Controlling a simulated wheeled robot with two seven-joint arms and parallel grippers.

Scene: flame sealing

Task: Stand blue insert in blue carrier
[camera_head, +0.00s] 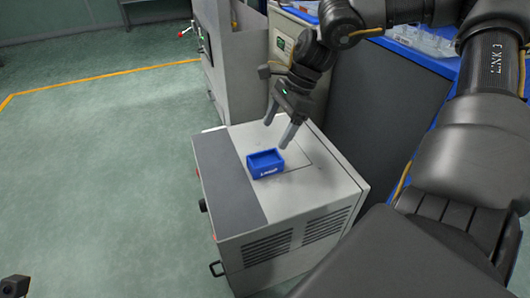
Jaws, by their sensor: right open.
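A small blue open-topped box with white lettering, which looks like the blue carrier (266,170), sits on top of the light grey machine. Its recess faces up. I cannot make out a separate blue insert, in the recess or elsewhere. My right gripper (280,127) is open, with its two fingers pointing down, above and just behind the blue box. Nothing shows between its fingers, and it appears apart from the box.
The grey machine (305,196) has free room on its top around the box. A taller grey cabinet (240,60) stands behind it. A blue-topped bench (412,50) with clear trays (420,38) is at the back right. Open green floor (100,170) lies to the left.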

